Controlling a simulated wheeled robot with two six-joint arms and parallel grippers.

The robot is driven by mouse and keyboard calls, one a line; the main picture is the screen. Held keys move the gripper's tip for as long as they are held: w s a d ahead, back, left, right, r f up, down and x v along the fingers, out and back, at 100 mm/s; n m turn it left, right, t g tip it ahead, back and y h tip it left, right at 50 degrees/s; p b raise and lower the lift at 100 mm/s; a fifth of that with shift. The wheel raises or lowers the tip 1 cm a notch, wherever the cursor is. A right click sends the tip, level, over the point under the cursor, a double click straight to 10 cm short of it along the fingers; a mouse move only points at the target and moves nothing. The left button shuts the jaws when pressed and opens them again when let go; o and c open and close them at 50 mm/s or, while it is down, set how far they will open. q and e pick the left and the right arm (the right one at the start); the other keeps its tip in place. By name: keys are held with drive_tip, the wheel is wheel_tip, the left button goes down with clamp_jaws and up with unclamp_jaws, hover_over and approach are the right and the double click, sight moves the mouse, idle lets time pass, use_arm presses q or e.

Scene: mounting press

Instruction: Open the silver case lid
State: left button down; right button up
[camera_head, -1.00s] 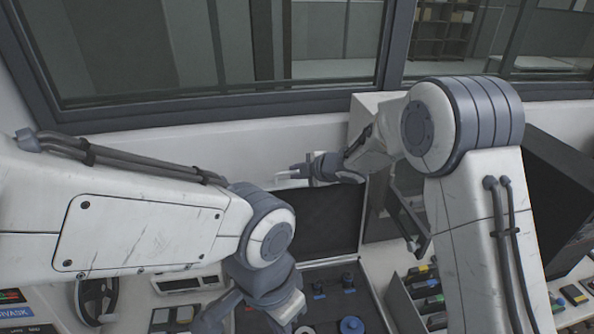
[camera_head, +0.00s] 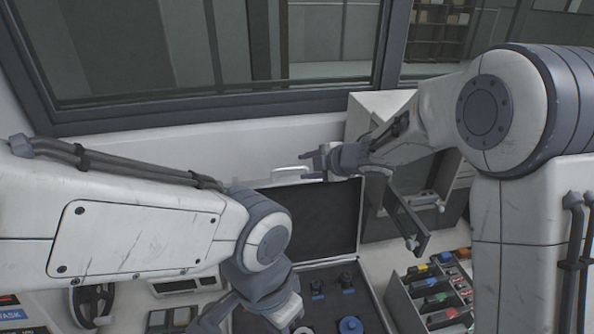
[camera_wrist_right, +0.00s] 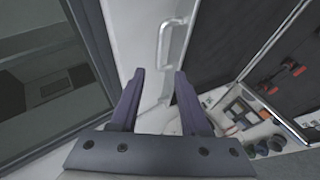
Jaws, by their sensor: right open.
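The silver case lid (camera_head: 312,215) stands raised behind the case, with its dark lining facing me. The open case base (camera_head: 378,312) lies on the counter below it, with dark foam and several small parts inside. The lid's pale handle (camera_head: 288,173) is at its top edge and also shows in the right wrist view (camera_wrist_right: 164,46). My right gripper (camera_head: 306,170) is open and empty beside the lid's top edge; the handle lies ahead of its fingers (camera_wrist_right: 158,75), not between them. My left gripper (camera_head: 248,316) hangs low over the case's left side, its fingertips unclear.
An organiser with several coloured items (camera_head: 435,292) stands right of the case. A grey-white machine (camera_head: 372,118) with a dark hinged panel (camera_head: 408,218) is behind it. The window (camera_head: 200,50) and its sill border the back. A small keypad device (camera_head: 186,284) sits at left.

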drive_tip(key=shift+v, duration=1.7)
drive_tip(key=s+d+f+m+g+h+b, duration=0.2)
drive_tip(key=s+f+m+b, duration=0.2)
drive_tip(key=s, duration=0.8)
drive_tip(key=s+d+f+m+g+h+b, duration=0.1)
drive_tip(key=s+f+m+g+h+b, duration=0.1)
drive_tip(key=s+f+m+b, duration=0.3)
drive_tip(key=s+d+f+m+g+h+b, duration=0.2)
drive_tip(key=s+f+m+g+b, duration=0.2)
drive_tip(key=s, duration=1.5)
wheel_tip(320, 180, down, 7)
drive_tip(key=m+b, duration=0.1)
drive_tip(key=m, duration=0.2)
drive_tip(key=shift+d+r+h, duration=0.2)
drive_tip(key=shift+d+h, duration=0.1)
drive_tip(key=shift+a, duration=0.1)
